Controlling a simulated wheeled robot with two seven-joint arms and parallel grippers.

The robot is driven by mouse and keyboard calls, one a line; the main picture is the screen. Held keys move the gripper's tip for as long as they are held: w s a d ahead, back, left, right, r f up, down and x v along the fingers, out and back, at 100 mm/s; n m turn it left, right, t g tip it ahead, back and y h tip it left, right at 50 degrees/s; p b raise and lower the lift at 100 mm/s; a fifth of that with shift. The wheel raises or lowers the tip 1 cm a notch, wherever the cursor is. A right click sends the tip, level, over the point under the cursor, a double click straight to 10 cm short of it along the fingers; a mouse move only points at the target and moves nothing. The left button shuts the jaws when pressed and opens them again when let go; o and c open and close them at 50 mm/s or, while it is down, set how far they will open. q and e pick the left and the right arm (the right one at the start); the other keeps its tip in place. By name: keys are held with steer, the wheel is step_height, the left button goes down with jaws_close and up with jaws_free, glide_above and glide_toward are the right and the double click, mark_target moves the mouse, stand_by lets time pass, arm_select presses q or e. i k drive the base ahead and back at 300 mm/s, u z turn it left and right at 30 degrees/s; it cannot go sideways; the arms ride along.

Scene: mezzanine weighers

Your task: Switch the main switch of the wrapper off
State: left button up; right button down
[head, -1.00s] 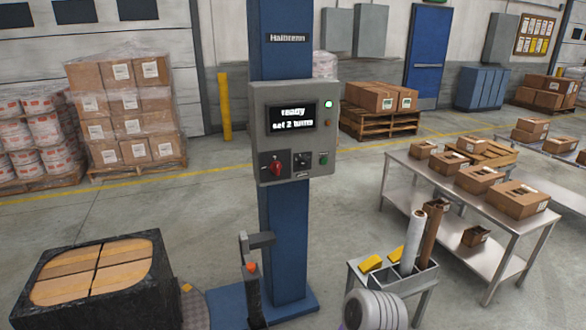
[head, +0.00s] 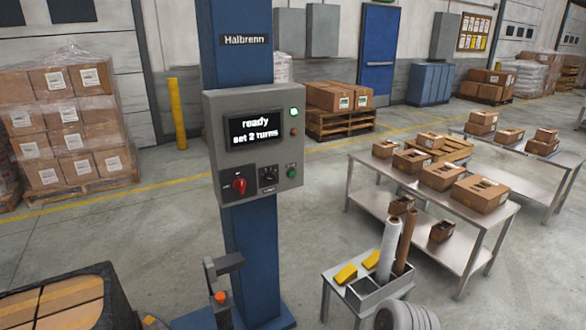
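The wrapper's blue column (head: 250,240) stands left of centre, labelled "Halbrenn". A grey control box (head: 256,103) is mounted on it. Its display (head: 255,128) reads "ready" and "set 2 turns". The red rotary main switch (head: 239,186) sits at the lower left of the box, with its handle roughly upright; its small labels are too small to read. A small black dial (head: 269,176) and a green button (head: 292,173) sit to its right. A green lamp (head: 294,112) is lit at the upper right, above an amber one. Neither of my grippers shows.
A black-wrapped pallet load (head: 118,300) is at the lower left. A small stand (head: 338,286) with film rolls is at the lower right, and steel tables (head: 361,166) with cartons stand behind it. Open floor (head: 180,240) lies left of the column.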

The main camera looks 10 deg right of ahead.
mark_target(239, 184)
steer(key=z, duration=0.1)
steer(key=i, duration=1.25)
steer(key=u, duration=0.6)
